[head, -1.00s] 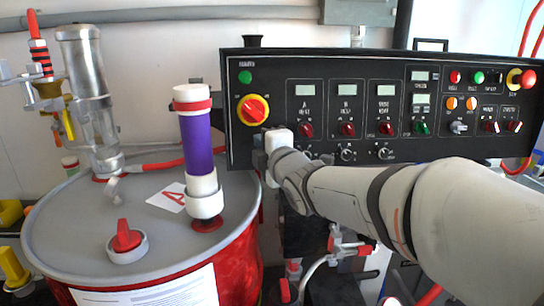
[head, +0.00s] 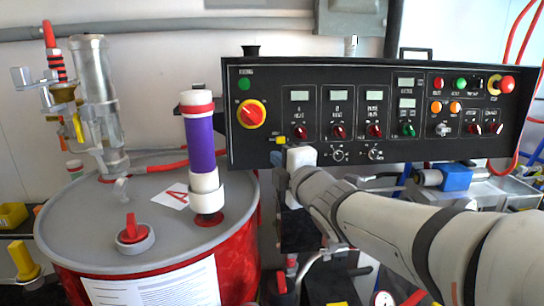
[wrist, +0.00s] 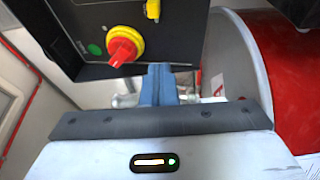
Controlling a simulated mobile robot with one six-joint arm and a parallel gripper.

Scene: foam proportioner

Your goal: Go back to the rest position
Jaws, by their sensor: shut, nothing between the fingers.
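My gripper (wrist: 158,84) shows in the wrist view with its blue-grey fingers together and nothing between them. It is apart from the black control panel (wrist: 65,25), whose red and yellow rotary switch (wrist: 125,46) lies above and left of the fingertips. In the head view my arm reaches in from the lower right. The panel's red and yellow switch (head: 251,113) is above and left of the wrist.
A red drum (head: 235,255) with a grey lid and a purple-banded cylinder (head: 200,145) stands left of my wrist. A blue fitting (head: 456,177) and hoses lie under the panel at right.

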